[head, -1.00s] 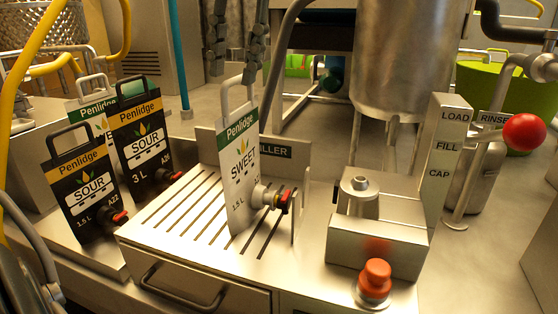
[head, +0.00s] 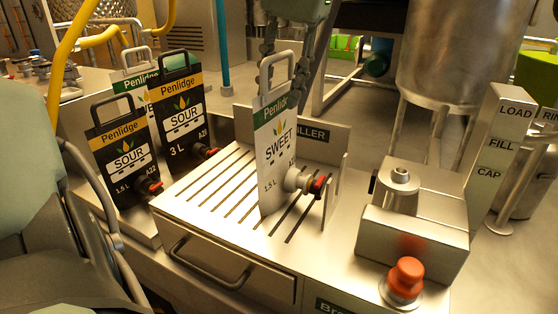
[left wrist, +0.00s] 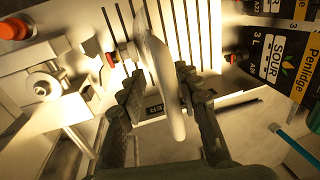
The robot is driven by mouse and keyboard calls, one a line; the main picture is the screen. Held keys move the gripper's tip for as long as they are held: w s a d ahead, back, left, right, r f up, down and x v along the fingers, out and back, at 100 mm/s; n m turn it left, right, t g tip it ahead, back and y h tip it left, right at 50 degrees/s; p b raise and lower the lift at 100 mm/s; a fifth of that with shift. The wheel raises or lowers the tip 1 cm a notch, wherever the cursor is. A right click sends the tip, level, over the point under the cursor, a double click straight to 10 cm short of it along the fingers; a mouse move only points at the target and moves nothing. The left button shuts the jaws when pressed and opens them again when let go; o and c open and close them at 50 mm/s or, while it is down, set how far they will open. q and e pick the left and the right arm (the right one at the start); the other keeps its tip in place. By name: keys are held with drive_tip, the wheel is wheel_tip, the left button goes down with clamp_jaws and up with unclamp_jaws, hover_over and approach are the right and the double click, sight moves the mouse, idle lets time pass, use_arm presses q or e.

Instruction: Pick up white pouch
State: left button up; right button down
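The white pouch (head: 274,155) has a green band, the word SWEET and a tap with a red end. It stands upright on the slotted metal tray (head: 180,205). In the left wrist view the pouch (left wrist: 155,50) shows nearly edge-on, its handle towards me. My left gripper (left wrist: 160,88) is open, with one finger on each side of the pouch's upper part and gaps visible. In the head view the left gripper (head: 290,72) comes down from above at the handle. My right gripper is not in view.
Black SOUR pouches (head: 124,155) and another white, green-banded pouch (head: 133,84) stand to the left. At right are a metal block (head: 415,230) with a red button (head: 405,277) and a LOAD/FILL/CAP post (head: 497,145). A steel tank (head: 450,50) stands behind.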

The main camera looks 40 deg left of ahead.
use_arm(q)
clamp_jaws()
drive_tip(key=shift+r, duration=0.15)
